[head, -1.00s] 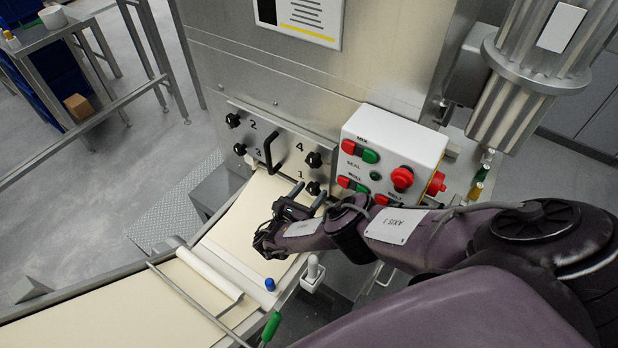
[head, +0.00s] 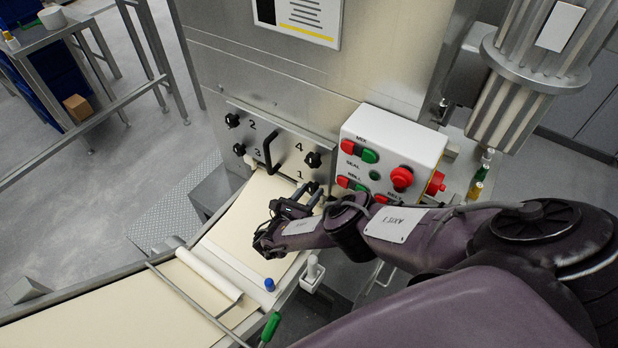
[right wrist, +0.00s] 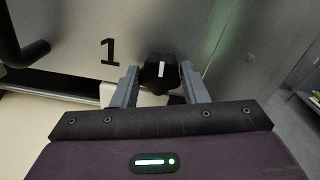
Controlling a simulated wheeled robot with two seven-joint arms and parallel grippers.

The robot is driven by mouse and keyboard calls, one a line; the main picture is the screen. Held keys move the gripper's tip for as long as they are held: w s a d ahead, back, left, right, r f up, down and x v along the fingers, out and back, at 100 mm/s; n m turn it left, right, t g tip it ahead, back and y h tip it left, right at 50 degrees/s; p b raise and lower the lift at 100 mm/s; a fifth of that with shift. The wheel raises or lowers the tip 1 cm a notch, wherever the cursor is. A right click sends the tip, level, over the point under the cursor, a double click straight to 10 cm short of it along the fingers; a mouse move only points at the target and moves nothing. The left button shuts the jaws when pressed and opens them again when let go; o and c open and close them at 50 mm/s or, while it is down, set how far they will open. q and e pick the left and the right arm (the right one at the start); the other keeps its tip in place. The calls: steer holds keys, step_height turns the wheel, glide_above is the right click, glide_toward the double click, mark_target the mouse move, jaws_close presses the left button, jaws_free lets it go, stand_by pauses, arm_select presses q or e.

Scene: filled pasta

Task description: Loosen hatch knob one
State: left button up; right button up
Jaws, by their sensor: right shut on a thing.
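Hatch knob one, a black knob with a white mark, sits at the hatch plate's lower right by the digit 1; it shows in the right wrist view (right wrist: 160,72) and partly in the head view (head: 312,187). My right gripper (head: 306,196) is at this knob. In the right wrist view its two grey fingers (right wrist: 160,86) are on either side of the knob, shut on it. The hatch plate (head: 275,130) carries black knobs by 2 (head: 232,120), 3 (head: 239,149) and 4 (head: 313,160), and a black handle (head: 270,152). My left gripper is not in view.
A white control box (head: 395,135) with red and green buttons is just right of the knob. The dough sheet (head: 248,215) runs below the hatch. A blue-capped item (head: 269,285) and a green-handled rod (head: 270,328) are near the belt's edge.

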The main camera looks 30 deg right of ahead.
steer(key=n+b, duration=0.1)
steer(key=n, duration=0.3)
steer(key=shift+f, duration=0.1)
steer(key=n+b, duration=0.1)
steer(key=n, duration=0.2)
steer(key=shift+n, duration=0.4)
steer(key=n+b, duration=0.1)
steer(key=n, duration=0.3)
steer(key=shift+b, duration=0.3)
steer(key=n+b, duration=0.1)
steer(key=n, duration=0.3)
steer(key=n+b, duration=0.1)
steer(key=n, duration=0.2)
steer(key=shift+n, duration=0.4)
steer(key=n+b, duration=0.1)
steer(key=n, duration=0.2)
steer(key=shift+n, duration=0.3)
steer(key=n, duration=0.3)
steer(key=shift+n, duration=0.3)
steer(key=shift+a+n, duration=0.1)
steer(key=shift+n, duration=1.5)
